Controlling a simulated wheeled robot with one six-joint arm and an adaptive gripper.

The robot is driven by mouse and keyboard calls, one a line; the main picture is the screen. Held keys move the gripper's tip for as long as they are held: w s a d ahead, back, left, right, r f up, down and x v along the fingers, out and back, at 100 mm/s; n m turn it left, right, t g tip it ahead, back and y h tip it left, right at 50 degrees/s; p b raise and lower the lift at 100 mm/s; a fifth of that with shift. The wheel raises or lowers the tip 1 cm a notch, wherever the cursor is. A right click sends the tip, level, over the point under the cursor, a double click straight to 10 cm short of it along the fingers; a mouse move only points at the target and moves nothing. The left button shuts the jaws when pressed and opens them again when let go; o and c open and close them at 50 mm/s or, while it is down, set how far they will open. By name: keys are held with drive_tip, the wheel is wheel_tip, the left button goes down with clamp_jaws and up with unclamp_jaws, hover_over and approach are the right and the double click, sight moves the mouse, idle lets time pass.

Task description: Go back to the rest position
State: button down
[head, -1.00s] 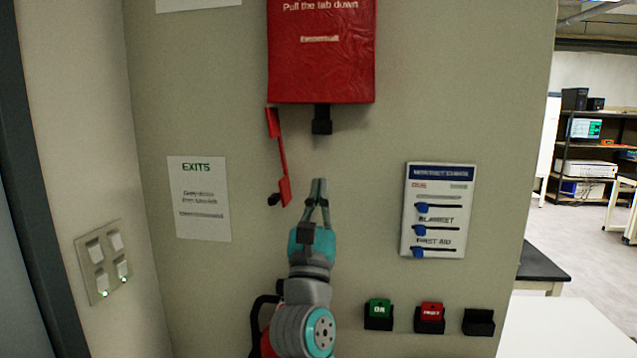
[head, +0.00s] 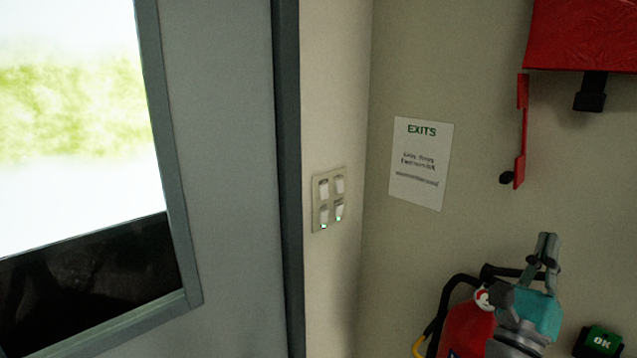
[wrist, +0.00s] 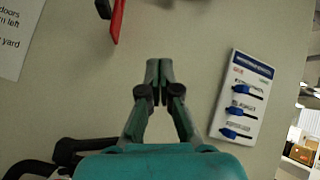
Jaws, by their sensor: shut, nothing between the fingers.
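My gripper (head: 546,247) is at the lower right in the head view, pointing up in front of the beige wall. Its fingers are together and hold nothing. In the wrist view, my gripper (wrist: 158,75) also shows closed fingertips with only wall behind them. It appears to touch nothing.
A red fire extinguisher (head: 466,330) stands behind my arm. A green OK button (head: 600,342) is at the lower right. A red box (head: 590,35) and red tab (head: 521,130) are above. A switch panel (head: 329,200), EXITS sign (head: 420,163) and grey door (head: 230,180) are left. A slider board (wrist: 240,97) is right.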

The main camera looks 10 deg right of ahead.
drive_tip(key=s+a+f+n+t+y, duration=0.1)
drive_tip(key=s+a+f+n+y, duration=0.3)
drive_tip(key=f+n, duration=0.35)
drive_tip(key=s+a+f+n+t+y, duration=0.25)
drive_tip(key=s+f+n+y, duration=0.2)
drive_tip(key=f+n, duration=0.3)
drive_tip(key=s+a+f+n+y, duration=0.3)
drive_tip(key=s+a+f+n, duration=0.2)
drive_tip(key=f+n, duration=0.3)
drive_tip(key=s+a+f+n+g+y, duration=0.3)
drive_tip(key=s+f+n, duration=0.4)
drive_tip(key=s, duration=0.4)
drive_tip(key=s+a+f+n+g+y, duration=0.3)
drive_tip(key=s+a+f+n+y, duration=0.2)
drive_tip(key=s+n, duration=0.5)
wheel_tip(320, 180, down, 3)
drive_tip(key=shift+s+a+r, duration=0.1)
drive_tip(key=shift+s+a, duration=0.1)
drive_tip(key=shift+s, duration=0.85)
